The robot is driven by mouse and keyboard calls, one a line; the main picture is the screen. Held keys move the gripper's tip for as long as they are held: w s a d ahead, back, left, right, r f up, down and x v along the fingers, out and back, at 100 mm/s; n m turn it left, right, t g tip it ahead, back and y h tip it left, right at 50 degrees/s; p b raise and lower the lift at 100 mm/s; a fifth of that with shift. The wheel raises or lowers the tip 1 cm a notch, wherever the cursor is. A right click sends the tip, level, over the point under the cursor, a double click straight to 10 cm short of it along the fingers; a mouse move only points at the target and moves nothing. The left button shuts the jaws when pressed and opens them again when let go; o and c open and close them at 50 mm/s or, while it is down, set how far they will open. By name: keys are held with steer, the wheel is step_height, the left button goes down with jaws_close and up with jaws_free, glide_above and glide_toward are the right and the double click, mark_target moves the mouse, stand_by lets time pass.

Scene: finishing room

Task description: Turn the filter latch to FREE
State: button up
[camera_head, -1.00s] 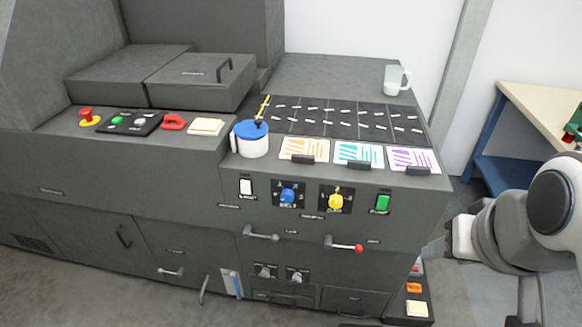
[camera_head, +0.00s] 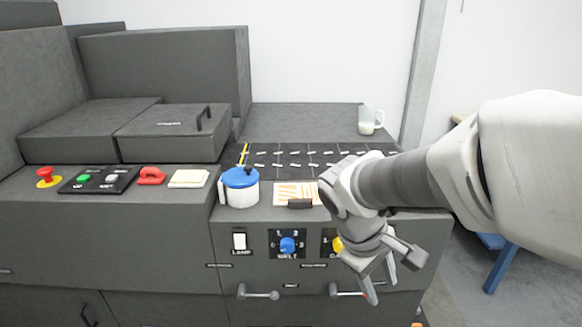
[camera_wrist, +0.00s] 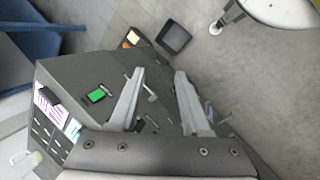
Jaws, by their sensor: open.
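Two lever handles stick out of the dark grey machine front. The left lever (camera_head: 258,293) has a grey knob and lies roughly level. My gripper (camera_head: 390,276) is open and empty in front of the panel, beside the right lever. In the wrist view my gripper (camera_wrist: 160,74) shows spread fingers, with a small grey lever (camera_wrist: 148,90) near the left one.
Above the levers are a blue knob (camera_head: 287,245), a partly covered yellow knob (camera_head: 337,244) and a white switch (camera_head: 239,241). A blue-lidded pot (camera_head: 240,188) stands on the ledge. The wrist view shows a green switch (camera_wrist: 97,94), a dark bin (camera_wrist: 173,38) and open floor.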

steer(key=w+a+f+n+t+h+b, duration=0.25)
steer(key=w+a+f+n, duration=0.2)
steer(key=f, duration=0.55)
steer(key=w+a+f+n+t+h+b, duration=0.2)
steer(key=w+a+f+n+h+b, duration=0.3)
steer(key=f, duration=0.6)
steer(key=w+a+f+n+t+b, duration=0.2)
steer(key=w+a+f+n+b, duration=0.15)
steer(key=f+n, duration=0.5)
steer(key=s+a+f+n+t+y+b, duration=0.25)
steer(key=a+f+n+y, duration=0.35)
steer(key=f, duration=0.6)
steer(key=s+a+f+n+t+y+b, duration=0.2)
steer(key=a+f+n+t, duration=0.15)
steer(key=f+n, duration=0.55)
steer(key=s+a+f+n+t+y+b, duration=0.3)
steer(key=a+f+n+t+y, duration=0.15)
steer(key=f, duration=0.95)
steer(key=w+b, duration=0.4)
steer(key=w, duration=1.3)
steer(key=shift+w+a+b, duration=0.25)
steer(key=shift+b, duration=0.15)
steer(key=shift+r+n, duration=0.1)
steer(key=shift+n, duration=0.15)
jaws_close()
